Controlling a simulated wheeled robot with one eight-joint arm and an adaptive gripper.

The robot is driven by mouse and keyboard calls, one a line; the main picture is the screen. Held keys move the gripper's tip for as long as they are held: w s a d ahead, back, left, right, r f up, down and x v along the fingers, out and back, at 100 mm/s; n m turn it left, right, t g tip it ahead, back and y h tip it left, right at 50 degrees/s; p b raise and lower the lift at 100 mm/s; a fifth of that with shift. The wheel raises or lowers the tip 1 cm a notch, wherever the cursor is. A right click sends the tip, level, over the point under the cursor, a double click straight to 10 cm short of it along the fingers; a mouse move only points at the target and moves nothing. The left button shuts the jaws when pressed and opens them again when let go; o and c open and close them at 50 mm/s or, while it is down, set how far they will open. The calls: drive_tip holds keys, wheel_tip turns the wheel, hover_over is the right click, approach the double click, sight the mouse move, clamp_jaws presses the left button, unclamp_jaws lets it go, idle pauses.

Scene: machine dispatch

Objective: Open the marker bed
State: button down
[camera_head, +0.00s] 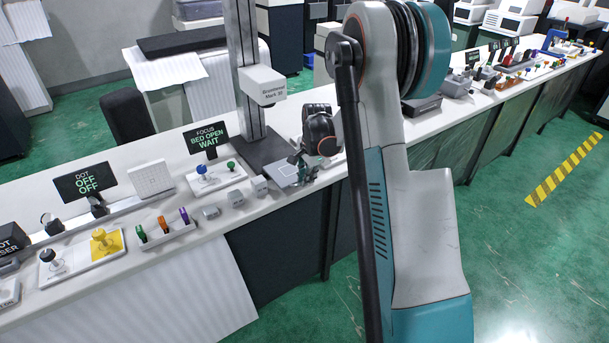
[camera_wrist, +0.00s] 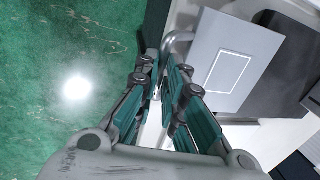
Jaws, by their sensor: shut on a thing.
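The marker bed (camera_head: 281,174) is a flat grey plate at the foot of the marker column, by the front edge of the bench. In the wrist view the bed (camera_wrist: 232,62) carries a white outlined rectangle, and a pale metal bar handle (camera_wrist: 180,38) runs along its near side. My gripper (camera_wrist: 160,68) is shut on the handle, its two teal fingers either side of it. The fingertips partly hide the handle. In the head view my gripper (camera_head: 302,164) is at the bed's right side, partly hidden by my wrist. The sign (camera_head: 207,139) reads "FOCUS BED OPEN WAIT".
The marker column (camera_head: 249,75) with its white head (camera_head: 263,87) stands over the bed. Small grey blocks (camera_head: 237,198) sit to its left. Green floor lies open in front.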

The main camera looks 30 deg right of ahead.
drive_tip(key=c, duration=1.7)
unclamp_jaws()
drive_tip(key=shift+s, duration=0.35)
drive_tip(key=shift+w, duration=0.1)
drive_tip(key=r, duration=0.4)
drive_tip(key=s+r, duration=0.1)
drive_tip(key=r, duration=0.2)
drive_tip(key=s+r, duration=0.1)
drive_tip(key=r, duration=0.3)
drive_tip(key=shift+d+r, duration=0.1)
drive_tip(key=shift+r, duration=0.25)
drive_tip(key=shift+s, duration=0.1)
